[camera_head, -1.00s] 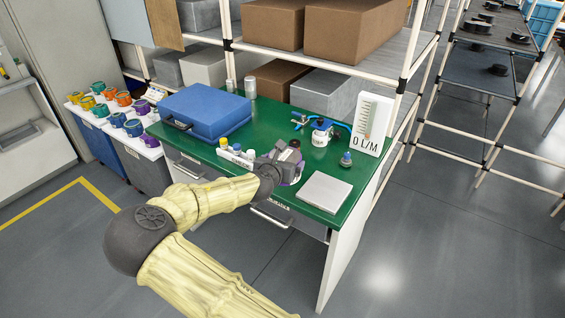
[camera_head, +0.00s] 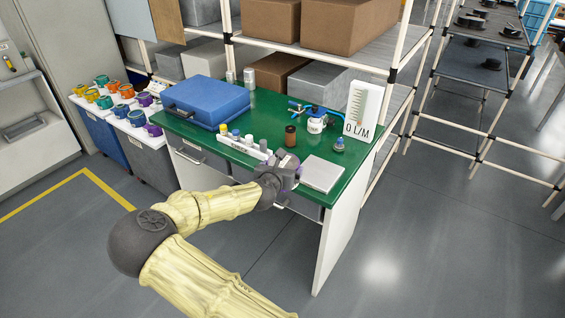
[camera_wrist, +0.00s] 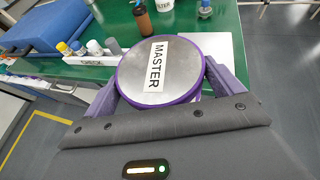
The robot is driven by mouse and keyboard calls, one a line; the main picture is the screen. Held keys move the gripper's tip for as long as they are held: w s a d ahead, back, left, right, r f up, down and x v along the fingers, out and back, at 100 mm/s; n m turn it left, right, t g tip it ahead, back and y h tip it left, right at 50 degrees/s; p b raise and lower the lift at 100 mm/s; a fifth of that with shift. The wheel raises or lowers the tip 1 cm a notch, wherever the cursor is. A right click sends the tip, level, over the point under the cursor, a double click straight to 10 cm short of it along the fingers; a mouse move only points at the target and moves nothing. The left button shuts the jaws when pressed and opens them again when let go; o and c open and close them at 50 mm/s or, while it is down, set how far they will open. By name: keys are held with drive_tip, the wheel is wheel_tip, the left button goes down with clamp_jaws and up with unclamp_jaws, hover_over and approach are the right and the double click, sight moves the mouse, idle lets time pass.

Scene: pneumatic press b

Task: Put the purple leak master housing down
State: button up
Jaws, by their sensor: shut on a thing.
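The purple leak master housing (camera_wrist: 185,82) shows in the wrist view as a round metal face with a purple rim and a label reading MASTER. Purple parts flank it on both sides. My gripper (camera_wrist: 162,98) is shut on it. In the head view my gripper (camera_head: 286,174) is at the green table's front edge, left of a flat silver plate (camera_head: 322,174). Only a little purple of the housing shows there, as my gripper hides most of it. In the wrist view the housing overlaps part of the plate (camera_wrist: 221,50). The gap beneath the housing cannot be judged.
A white CHECK rack (camera_head: 245,147) with several bottles stands left of my gripper. A brown bottle (camera_head: 291,136), a blue-and-white device (camera_head: 317,122) and a 0 L/M gauge (camera_head: 361,110) stand behind. A blue case (camera_head: 206,101) is at the back left of the green table (camera_head: 268,127).

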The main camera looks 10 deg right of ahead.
drive_tip(key=s+d+f+n+y, duration=0.1)
drive_tip(key=s+f+n+y, duration=0.1)
drive_tip(key=s+f, duration=0.6)
drive_tip(key=s+f+n+t+y, duration=0.1)
drive_tip(key=s+f+n+y, duration=0.2)
drive_tip(key=s+f, duration=0.5)
wheel_tip(320, 180, down, 6)
drive_tip(key=shift+d+f+t+y, duration=0.1)
drive_tip(key=shift+d+t+y, duration=0.25)
drive_tip(key=shift+y, duration=0.15)
